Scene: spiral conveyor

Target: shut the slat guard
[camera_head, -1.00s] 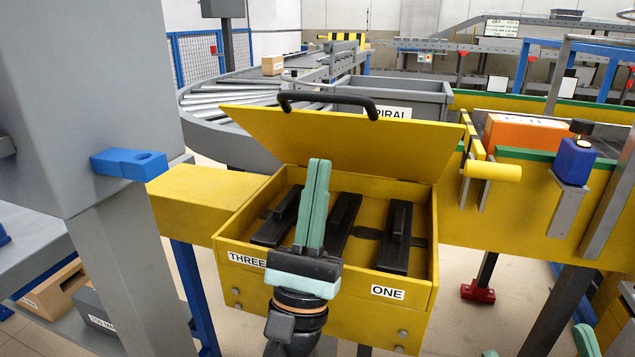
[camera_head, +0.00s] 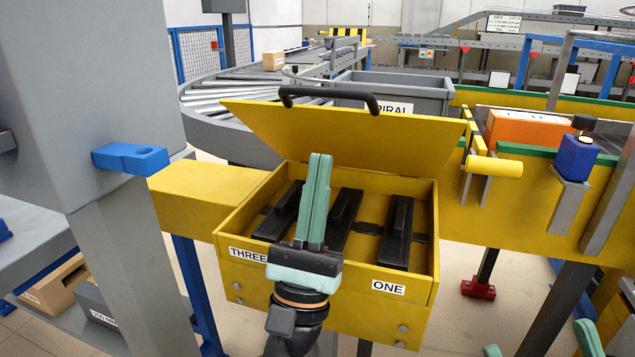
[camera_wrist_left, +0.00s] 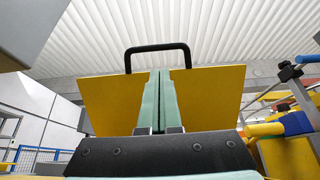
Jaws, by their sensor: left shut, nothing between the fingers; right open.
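The slat guard looks to be the yellow lid (camera_head: 345,133) with a black bar handle (camera_head: 330,95), on the yellow box (camera_head: 330,308). It stands open, tilted back from the box's rear edge. It also shows in the left wrist view (camera_wrist_left: 215,95), with its handle (camera_wrist_left: 157,47) above. Black slat pieces (camera_head: 396,230) lie inside the open box. My left gripper (camera_head: 320,156) is shut and empty, pointing up in front of the lid and over the box's front part. Contact with the lid cannot be told. My right gripper (camera_head: 539,340) is open at the bottom edge, partly cut off.
A yellow roller (camera_head: 495,166) and a blue block (camera_head: 576,157) on a bracket stand right of the box. A grey post with a blue clamp (camera_head: 130,159) stands at left. A grey bin (camera_head: 395,88) and roller conveyor (camera_head: 230,105) lie behind the lid.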

